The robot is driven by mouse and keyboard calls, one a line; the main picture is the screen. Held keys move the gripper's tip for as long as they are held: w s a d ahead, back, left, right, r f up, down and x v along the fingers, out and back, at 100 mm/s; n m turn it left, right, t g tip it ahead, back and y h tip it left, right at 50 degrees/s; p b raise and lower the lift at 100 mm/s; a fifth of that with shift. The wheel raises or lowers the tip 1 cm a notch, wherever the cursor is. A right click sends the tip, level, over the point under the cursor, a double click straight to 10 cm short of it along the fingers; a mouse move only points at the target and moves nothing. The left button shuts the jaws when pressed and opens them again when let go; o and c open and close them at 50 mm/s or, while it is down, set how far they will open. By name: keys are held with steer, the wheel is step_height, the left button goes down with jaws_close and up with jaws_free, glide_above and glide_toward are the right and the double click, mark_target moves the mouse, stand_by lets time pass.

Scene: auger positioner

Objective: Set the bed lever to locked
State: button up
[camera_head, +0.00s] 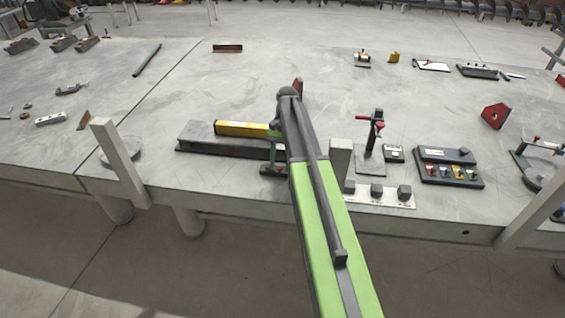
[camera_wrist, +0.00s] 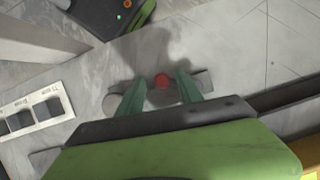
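A round red knob (camera_wrist: 162,81) shows in the wrist view, and I take it for the bed lever's end. My gripper (camera_wrist: 160,77) has its two green fingers spread, one on each side of the knob, with gaps between. Whether they touch it at depth is unclear. In the head view my arm hides most of this spot; a green part of my gripper (camera_head: 272,168) shows beside the dark rail (camera_head: 205,148). A yellow-and-black unit (camera_head: 240,128) lies on that rail. The lever's shaft and lock markings cannot be read.
A panel with several dark blocks (camera_head: 376,190) and a grey post (camera_head: 340,158) stand just right of my arm. Farther right are a red-handled clamp stand (camera_head: 375,130) and a box with coloured knobs (camera_head: 450,168). The table's middle (camera_head: 200,85) is largely clear.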

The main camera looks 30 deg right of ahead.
steer(key=shift+w+r+p, duration=0.2)
steer(key=shift+r+p, duration=0.3)
steer(key=p+v, duration=1.5)
steer(key=v, duration=0.1)
steer(key=shift+d, duration=0.15)
steer(key=shift+r, duration=0.1)
